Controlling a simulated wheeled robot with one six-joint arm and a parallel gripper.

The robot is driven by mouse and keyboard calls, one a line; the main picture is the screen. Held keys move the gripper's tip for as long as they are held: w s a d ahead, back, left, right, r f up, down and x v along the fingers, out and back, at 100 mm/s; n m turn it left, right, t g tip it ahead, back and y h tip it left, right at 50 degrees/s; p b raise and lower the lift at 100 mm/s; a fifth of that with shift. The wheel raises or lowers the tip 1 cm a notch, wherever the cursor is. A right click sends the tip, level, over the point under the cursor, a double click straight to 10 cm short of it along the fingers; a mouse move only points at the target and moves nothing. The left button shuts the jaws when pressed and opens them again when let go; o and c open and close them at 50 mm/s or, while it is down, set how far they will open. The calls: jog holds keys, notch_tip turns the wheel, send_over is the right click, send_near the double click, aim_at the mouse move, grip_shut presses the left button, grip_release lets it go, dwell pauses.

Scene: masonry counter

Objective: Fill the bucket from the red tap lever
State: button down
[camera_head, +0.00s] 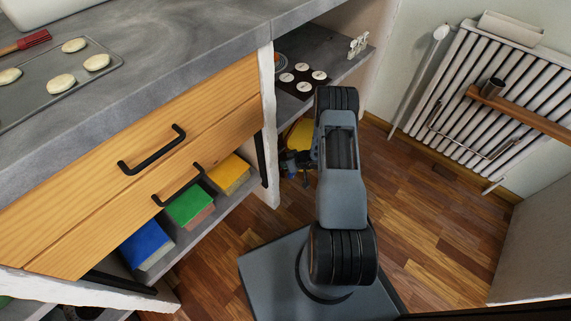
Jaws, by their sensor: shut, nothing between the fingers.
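No red tap lever shows in the head view, and I see nothing that I can clearly name as the bucket. A yellow object (298,135) sits low under the grey shelf, partly hidden by my arm; I cannot tell what it is. My arm stands in the middle of the view, bent at the elbow over the wooden floor. Small dark and blue parts (290,165) show left of it; I cannot tell what they belong to. I cannot make out my gripper's fingers.
The grey counter (190,70) with wooden drawers and black handles fills the left. A tray (55,85) with pale rounds lies on it. Blue, green and yellow blocks sit on a lower shelf. A white radiator (490,90) stands at right. Floor (430,210) is clear right of my arm.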

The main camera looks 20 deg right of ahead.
jog(key=s+d+r+p, duration=0.3)
jog(key=s+r+p, duration=0.3)
jog(key=r, duration=0.5)
jog(key=shift+s+r+p, duration=0.2)
jog(key=shift+r+p, duration=0.1)
jog(key=shift+p, duration=0.5)
